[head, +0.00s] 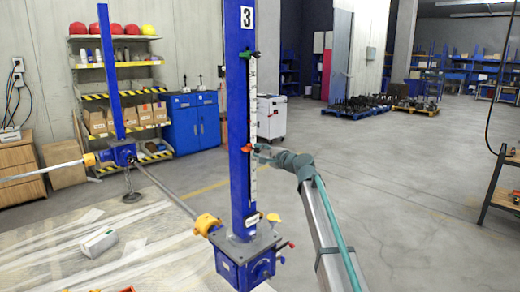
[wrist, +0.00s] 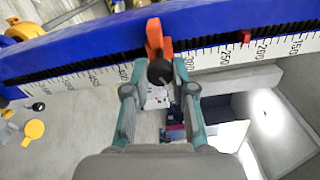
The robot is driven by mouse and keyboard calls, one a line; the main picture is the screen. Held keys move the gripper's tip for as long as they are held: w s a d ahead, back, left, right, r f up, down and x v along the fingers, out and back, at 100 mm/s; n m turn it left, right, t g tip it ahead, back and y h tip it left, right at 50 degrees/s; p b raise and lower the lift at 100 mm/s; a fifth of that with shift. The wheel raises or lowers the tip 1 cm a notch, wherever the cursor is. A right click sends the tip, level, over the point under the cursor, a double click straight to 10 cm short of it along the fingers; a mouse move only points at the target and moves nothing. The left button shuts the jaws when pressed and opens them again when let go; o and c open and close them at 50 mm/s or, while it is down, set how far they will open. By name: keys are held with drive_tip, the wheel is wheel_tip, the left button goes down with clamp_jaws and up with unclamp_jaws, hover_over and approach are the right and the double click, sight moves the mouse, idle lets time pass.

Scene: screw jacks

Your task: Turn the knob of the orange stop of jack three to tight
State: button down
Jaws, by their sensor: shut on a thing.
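Jack three is a tall blue column (head: 240,120) with a "3" plate (head: 247,16) at its top and a white scale along its side. The orange stop (wrist: 154,40) sits on the column's edge in the wrist view; in the head view it is a small orange spot (head: 247,148) partway up. Its round black knob (wrist: 160,71) faces my wrist camera. My gripper (wrist: 160,86) has one finger on each side of the knob and is shut on it. In the head view my gripper (head: 265,153) reaches the column from the right, and the knob is hidden there.
A green stop (head: 249,55) is higher on the column. A red part (wrist: 245,37) sits along the scale. A yellow coupling (head: 207,224) and shaft join the base. Another blue jack (head: 112,75) stands at left. Open floor lies to the right.

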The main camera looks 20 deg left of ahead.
drive_tip(key=m+p, duration=0.2)
drive_tip(key=m, duration=0.3)
drive_tip(key=shift+p, duration=0.4)
drive_tip(key=shift+m, duration=0.3)
drive_tip(key=c, duration=0.9)
unclamp_jaws()
drive_tip(key=shift+c, duration=0.2)
drive_tip(key=shift+d, duration=0.1)
drive_tip(key=v, duration=1.2)
drive_tip(key=shift+s, duration=0.1)
